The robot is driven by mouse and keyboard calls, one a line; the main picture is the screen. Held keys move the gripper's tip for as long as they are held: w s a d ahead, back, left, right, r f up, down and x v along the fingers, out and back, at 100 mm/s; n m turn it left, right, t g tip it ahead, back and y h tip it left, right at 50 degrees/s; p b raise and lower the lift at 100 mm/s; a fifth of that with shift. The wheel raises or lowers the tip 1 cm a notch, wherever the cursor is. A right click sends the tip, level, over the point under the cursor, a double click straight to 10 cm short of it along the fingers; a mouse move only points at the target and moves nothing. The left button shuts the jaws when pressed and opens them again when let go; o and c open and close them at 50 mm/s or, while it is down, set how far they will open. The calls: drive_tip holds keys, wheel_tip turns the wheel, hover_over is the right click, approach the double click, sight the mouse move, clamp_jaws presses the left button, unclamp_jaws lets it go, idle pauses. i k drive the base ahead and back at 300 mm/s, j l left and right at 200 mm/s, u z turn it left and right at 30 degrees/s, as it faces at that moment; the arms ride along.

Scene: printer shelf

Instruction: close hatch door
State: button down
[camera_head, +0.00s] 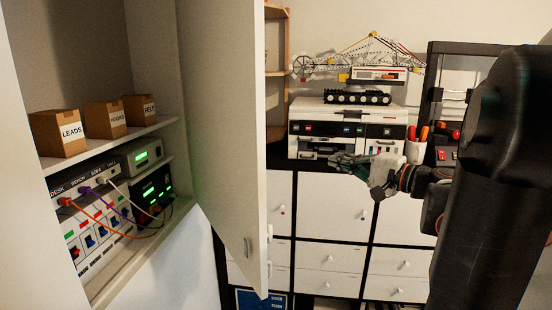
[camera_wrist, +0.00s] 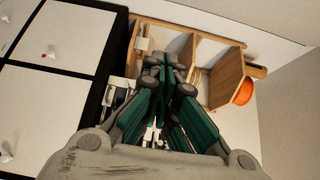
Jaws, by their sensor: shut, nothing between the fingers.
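The hatch door (camera_head: 228,120) is a tall white panel in the head view, swung open from the cabinet (camera_head: 185,205) at the left. A small metal handle (camera_head: 248,247) sits low on its face. My gripper (camera_head: 338,160) is to the right of the door's free edge, apart from it, in front of the white printer. Its fingers are together and empty. In the wrist view my gripper (camera_wrist: 165,75) points toward a wooden shelf, with green fingers closed. The door does not show clearly in the wrist view.
The open cabinet holds cardboard boxes (camera_head: 104,118) and a panel with coloured cables (camera_head: 105,200). Behind my gripper stand the printer (camera_head: 312,125), a crane model (camera_head: 365,75) and white drawers (camera_head: 335,195). A wooden shelf (camera_wrist: 212,60) shows in the wrist view.

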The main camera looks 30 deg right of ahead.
sight(222, 43)
drive_tip(key=i+l, duration=0.1)
drive_tip(key=l, duration=0.25)
drive_tip(key=i+l, duration=0.1)
drive_tip(key=l, duration=0.25)
drive_tip(key=l+z, duration=0.15)
drive_tip(key=l, duration=0.45)
